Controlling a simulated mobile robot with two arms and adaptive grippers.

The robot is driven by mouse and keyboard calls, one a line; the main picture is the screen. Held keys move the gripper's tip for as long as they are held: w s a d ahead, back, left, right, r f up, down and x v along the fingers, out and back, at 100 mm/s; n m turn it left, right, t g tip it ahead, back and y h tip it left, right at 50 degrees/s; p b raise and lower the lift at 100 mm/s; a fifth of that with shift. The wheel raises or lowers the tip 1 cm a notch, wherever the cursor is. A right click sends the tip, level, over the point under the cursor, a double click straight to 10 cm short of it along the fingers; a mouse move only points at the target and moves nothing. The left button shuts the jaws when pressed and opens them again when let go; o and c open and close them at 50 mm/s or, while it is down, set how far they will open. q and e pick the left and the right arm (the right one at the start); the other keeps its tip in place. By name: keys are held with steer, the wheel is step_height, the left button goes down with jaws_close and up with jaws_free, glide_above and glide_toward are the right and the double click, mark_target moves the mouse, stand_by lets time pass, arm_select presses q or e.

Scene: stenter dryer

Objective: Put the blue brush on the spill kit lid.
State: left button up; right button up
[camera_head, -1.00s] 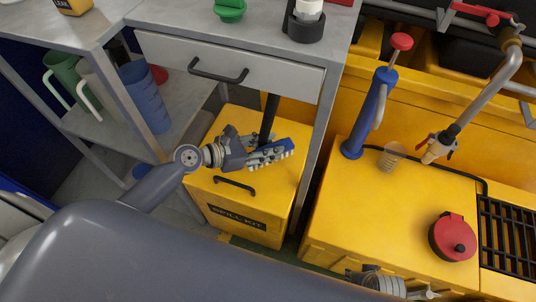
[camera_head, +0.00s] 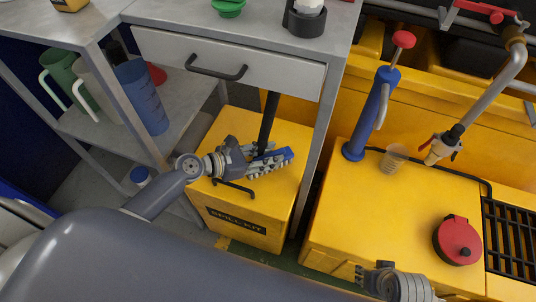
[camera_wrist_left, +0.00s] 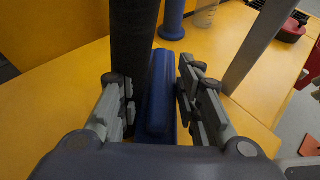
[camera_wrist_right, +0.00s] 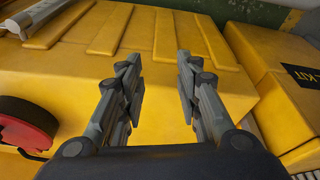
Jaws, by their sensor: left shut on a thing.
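The blue brush (camera_head: 283,154) with pale bristles is in my left gripper (camera_head: 262,163), over the yellow spill kit lid (camera_head: 288,131). In the left wrist view the blue brush (camera_wrist_left: 157,95) lies between the two fingers of the left gripper (camera_wrist_left: 155,92). I cannot tell whether the brush touches the lid. My right gripper (camera_wrist_right: 158,85) is open and empty in the right wrist view, above yellow machine panels.
A dark upright bar (camera_head: 268,122) rises right beside the brush. A blue pump (camera_head: 372,115), a clear cup (camera_head: 393,158) and a red lidded pot (camera_head: 458,240) stand on the yellow machine to the right.

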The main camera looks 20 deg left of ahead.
arm_select(q)
steer(key=shift+f, duration=0.1)
steer(key=o, duration=1.1)
steer(key=shift+o, duration=0.2)
arm_select(e)
steer(key=shift+r, duration=0.2)
arm_select(q)
steer(key=shift+r, duration=0.25)
steer(key=p+v, duration=0.1)
steer(key=v, duration=1.1)
arm_select(e)
steer(key=f, duration=0.5)
steer(key=shift+s, duration=0.2)
arm_select(q)
steer(key=shift+d, duration=0.1)
